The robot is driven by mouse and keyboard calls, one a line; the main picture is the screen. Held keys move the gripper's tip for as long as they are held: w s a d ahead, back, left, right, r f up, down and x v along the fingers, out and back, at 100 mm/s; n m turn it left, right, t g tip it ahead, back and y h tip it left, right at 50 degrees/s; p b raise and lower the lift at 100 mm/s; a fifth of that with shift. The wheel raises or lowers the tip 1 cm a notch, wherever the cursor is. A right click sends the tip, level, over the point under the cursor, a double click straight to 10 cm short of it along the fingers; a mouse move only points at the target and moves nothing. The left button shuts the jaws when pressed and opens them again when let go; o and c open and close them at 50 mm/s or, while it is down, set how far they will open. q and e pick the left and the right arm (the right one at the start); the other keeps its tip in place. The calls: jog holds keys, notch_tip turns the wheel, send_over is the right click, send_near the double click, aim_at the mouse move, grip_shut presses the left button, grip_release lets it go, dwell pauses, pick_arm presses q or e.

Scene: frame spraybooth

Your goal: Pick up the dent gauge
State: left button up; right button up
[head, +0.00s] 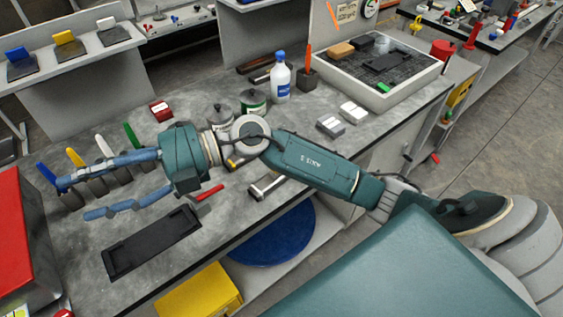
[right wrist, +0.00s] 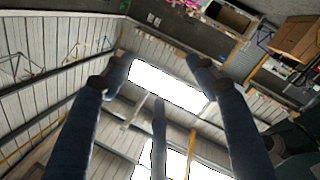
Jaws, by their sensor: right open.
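I cannot tell for certain which item is the dent gauge. A small silver metal tool (head: 267,187) lies on the grey workbench (head: 243,212) to the right of my right gripper. A red-handled item (head: 208,193) lies beside it, partly hidden by my gripper. My right gripper (head: 76,198) reaches in from the right over the bench, its blue fingers spread and pointing left, with nothing between them. In the right wrist view the fingers (right wrist: 158,72) are apart and empty, with the ceiling and bright roof lights behind them. My left gripper is not in view.
Several tools with coloured handles (head: 132,135) stand by my gripper's fingers. A black tray (head: 150,243) lies in front. A spray bottle (head: 281,80), grey tins (head: 220,116), small boxes (head: 331,126) and a grey-white parts tray (head: 405,98) stand farther back. A red case (head: 20,235) is at left.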

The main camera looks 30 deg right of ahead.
jog(key=w+d+f+g+h, duration=0.2)
jog(key=w+d+f+h, duration=0.2)
jog(key=d+f+h, duration=0.9)
jog(key=d+m+h, duration=0.2)
jog(key=d, duration=0.6)
jog(key=w+d+m+h, duration=0.1)
jog(key=d+m+h, duration=0.1)
jog(key=d, duration=0.6)
jog(key=d+m+h, duration=0.2)
jog(key=d, duration=0.6)
jog(key=shift+w+d+f+g+h, duration=0.15)
jog(key=shift+d+g+h, duration=0.15)
jog(key=shift+g, duration=0.1)
jog(key=f, duration=0.2)
jog(key=d+f+p, duration=0.1)
jog(key=f, duration=0.1)
jog(key=shift+f, duration=0.2)
jog(key=f+p, duration=0.2)
jog(key=f, duration=0.1)
jog(key=f+p, duration=0.1)
jog(key=f, duration=0.1)
jog(key=shift+w+d+f, duration=0.1)
jog(key=shift+d+f, duration=0.15)
jog(key=shift+d, duration=0.1)
jog(key=shift+f, duration=0.25)
jog(key=shift+w+r, duration=0.1)
grip_shut()
